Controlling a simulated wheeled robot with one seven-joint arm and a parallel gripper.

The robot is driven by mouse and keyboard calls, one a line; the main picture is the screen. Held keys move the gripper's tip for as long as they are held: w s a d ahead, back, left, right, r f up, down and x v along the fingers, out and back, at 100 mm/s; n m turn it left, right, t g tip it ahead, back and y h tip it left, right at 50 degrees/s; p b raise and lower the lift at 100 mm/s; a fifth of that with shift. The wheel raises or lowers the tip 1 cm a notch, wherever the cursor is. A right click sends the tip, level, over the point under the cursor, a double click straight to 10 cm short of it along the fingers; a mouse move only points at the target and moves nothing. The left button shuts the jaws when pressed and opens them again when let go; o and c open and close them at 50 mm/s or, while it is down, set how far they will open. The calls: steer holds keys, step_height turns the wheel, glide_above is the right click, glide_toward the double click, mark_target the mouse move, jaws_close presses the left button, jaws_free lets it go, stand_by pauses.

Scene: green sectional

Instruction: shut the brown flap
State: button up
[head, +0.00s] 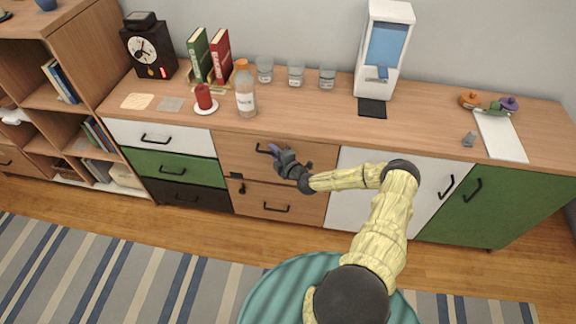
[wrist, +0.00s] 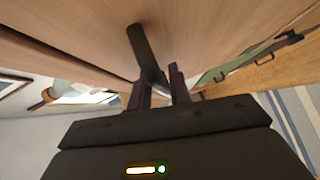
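The brown flap (head: 235,152) is the upper wooden front in the cabinet's brown section, with a dark bar handle (head: 265,149). It looks near upright, close to the cabinet face; my gripper hides part of it, and I cannot tell whether a narrow gap remains. My gripper (head: 289,157) is at the flap's front, just right of the visible handle end. In the wrist view, the black handle (wrist: 143,45) runs towards the space between my two dark fingers (wrist: 160,88). The fingers are apart; whether they touch the handle is unclear.
A brown drawer front (head: 255,198) lies below the flap. White, green and black drawers (head: 170,168) are to the left; white and green doors (head: 510,195) are to the right. A bottle (head: 246,95) and red candle (head: 204,98) stand on the top above. The striped rug (head: 120,270) is clear.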

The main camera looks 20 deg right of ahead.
steer(key=v, duration=1.7)
steer(key=shift+a+r, duration=0.1)
steer(key=shift+a, duration=0.05)
steer(key=s+a+r+n+g+y+p, duration=0.1)
steer(key=s+a+r+n+g+y, duration=0.4)
steer(key=n, duration=1)
steer(key=s+a+r+n+g+y+p, duration=0.1)
steer(key=s+a+r+n+g+y, duration=0.1)
steer(key=s+a+r+n+g, duration=0.9)
steer(key=d+r+n+t+h+p, duration=0.2)
steer(key=r+n+h, duration=0.9)
steer(key=n, duration=1.6)
step_height(320, 180, up, 4)
steer(key=shift+d+r+t+p, duration=0.1)
steer(key=shift+d+t+p, duration=0.25)
steer(key=shift+d, duration=0.6)
